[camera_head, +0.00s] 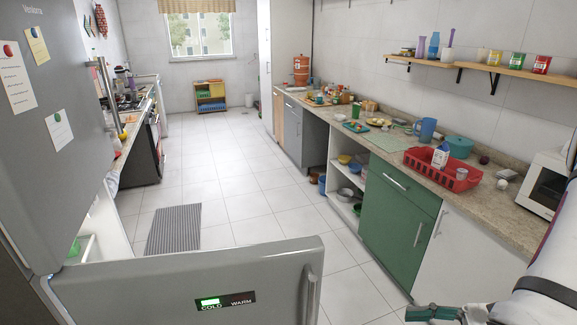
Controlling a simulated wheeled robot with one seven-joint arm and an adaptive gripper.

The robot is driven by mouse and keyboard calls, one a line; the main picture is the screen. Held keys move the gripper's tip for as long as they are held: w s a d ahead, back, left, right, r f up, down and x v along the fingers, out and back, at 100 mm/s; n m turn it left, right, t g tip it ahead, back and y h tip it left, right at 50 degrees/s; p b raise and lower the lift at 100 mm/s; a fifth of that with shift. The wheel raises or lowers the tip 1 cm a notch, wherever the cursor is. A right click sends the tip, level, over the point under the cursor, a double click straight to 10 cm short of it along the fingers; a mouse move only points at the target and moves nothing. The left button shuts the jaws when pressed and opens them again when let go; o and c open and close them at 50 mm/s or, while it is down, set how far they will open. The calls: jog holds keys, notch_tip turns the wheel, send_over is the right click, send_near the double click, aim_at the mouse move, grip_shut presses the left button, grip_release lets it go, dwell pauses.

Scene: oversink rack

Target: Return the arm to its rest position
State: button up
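My white arm enters at the lower right and passes in front of the right counter. At its end, my gripper (437,313) shows at the bottom edge, partly cut off by the frame. Its greenish end piece lies to the right of the open fridge door. The fingers are not clear enough to tell whether they are open or shut, or whether they hold anything.
The open fridge door (180,287) spans the lower left. The right counter (510,222) bears a red dish rack (443,170), a blue pitcher (425,130) and a white microwave (543,186). The tiled floor (270,207) between is mostly clear, with a grey mat (175,229).

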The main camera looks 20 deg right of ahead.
jog(key=w+a+r+n+g+h+b, duration=0.1)
jog(key=w+a+r+n+h, duration=0.2)
jog(key=a+r+n+h, duration=0.3)
jog(key=w+a+r+n+g+h, duration=0.1)
jog(key=w+a+r+n+h, duration=0.2)
jog(key=a+r+n+h, duration=0.4)
jog(key=shift+a+r+n+g+h+b, duration=0.35)
jog(key=shift+a+r+n, duration=2.3)
jog(key=shift+r+n, duration=2.6)
jog(key=shift+r+m, duration=0.4)
jog(key=shift+m, duration=0.05)
